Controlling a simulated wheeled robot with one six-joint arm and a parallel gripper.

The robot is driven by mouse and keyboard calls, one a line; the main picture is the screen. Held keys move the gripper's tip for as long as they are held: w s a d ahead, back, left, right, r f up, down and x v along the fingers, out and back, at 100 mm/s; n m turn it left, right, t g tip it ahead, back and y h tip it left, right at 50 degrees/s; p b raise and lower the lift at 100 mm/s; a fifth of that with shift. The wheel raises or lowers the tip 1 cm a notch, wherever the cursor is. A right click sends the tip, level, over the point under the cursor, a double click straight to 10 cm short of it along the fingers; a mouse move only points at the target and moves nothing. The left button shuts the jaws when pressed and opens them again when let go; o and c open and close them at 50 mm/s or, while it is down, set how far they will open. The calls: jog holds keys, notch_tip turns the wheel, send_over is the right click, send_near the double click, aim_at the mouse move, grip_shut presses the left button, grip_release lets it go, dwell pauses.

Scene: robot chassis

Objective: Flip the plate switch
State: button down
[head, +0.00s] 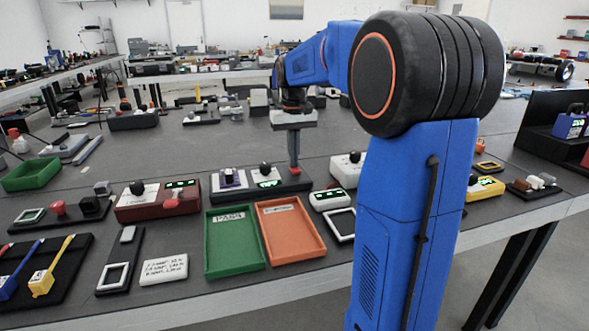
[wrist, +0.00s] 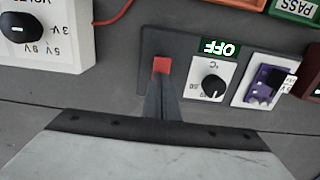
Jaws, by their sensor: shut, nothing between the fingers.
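A dark plate (head: 240,195) on the bench carries a purple-and-white module (head: 231,179), a white dial module with a black knob (head: 265,168), and a small red switch (head: 296,171) at its right end. In the wrist view the dark plate (wrist: 185,42) appears upside down, with the red switch (wrist: 161,65), the knob (wrist: 212,86) and a display reading OFF (wrist: 221,48). My gripper (head: 294,163) points down at the red switch. Its fingers (wrist: 162,84) are shut and empty, with their tips at the switch's edge; I cannot tell whether they touch it. They partly cover the switch.
A green tray (head: 231,269) and an orange tray (head: 291,258) lie in front of the plate. A dark red box (head: 160,209) stands left and a white dial box (head: 346,168) right. In the wrist view a white voltage box (wrist: 48,38) stands beside the plate.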

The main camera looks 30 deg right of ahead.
notch_tip(320, 180, up, 7)
dwell(1.0)
jog(key=shift+f, duration=0.1)
dwell(0.3)
